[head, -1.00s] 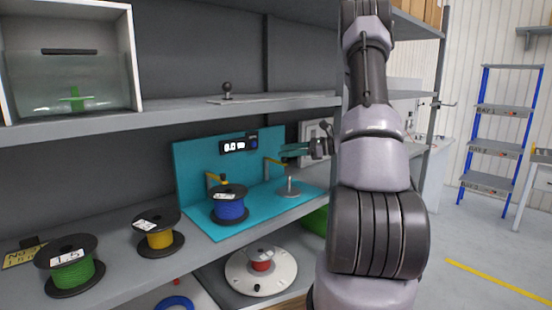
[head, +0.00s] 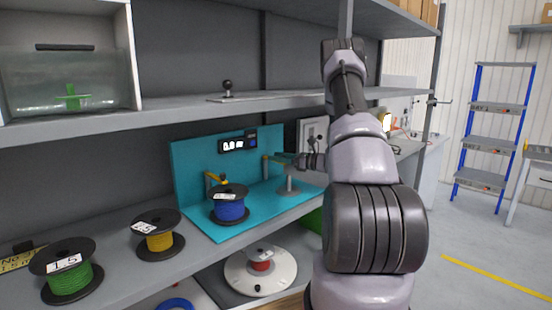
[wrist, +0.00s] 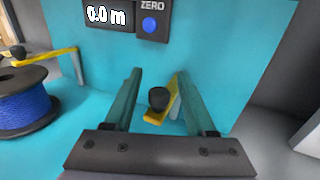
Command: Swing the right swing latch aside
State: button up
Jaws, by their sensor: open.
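The right swing latch (wrist: 174,101) is a yellow bar with a black knob (wrist: 158,97), on the teal panel in the wrist view. In the head view its yellow post (head: 265,168) shows just left of my gripper (head: 285,157). In the wrist view my gripper (wrist: 158,76) is open. Its two teal fingers stand on either side of the latch, with the knob between them. Whether a finger touches the bar, I cannot tell. The left swing latch (wrist: 42,57) has a black knob too and sits above the blue cable reel (wrist: 22,105).
The teal panel carries a display (head: 238,145) and a blue ZERO button (wrist: 150,25). A grey spindle (head: 289,186) stands below my gripper. Yellow (head: 159,240) and green (head: 70,276) reels stand to the left. A shelf (head: 190,108) runs above.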

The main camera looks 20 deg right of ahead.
jog(key=shift+w+a, duration=0.35)
jog(key=shift+a, duration=0.05)
grip_shut()
dwell(1.3)
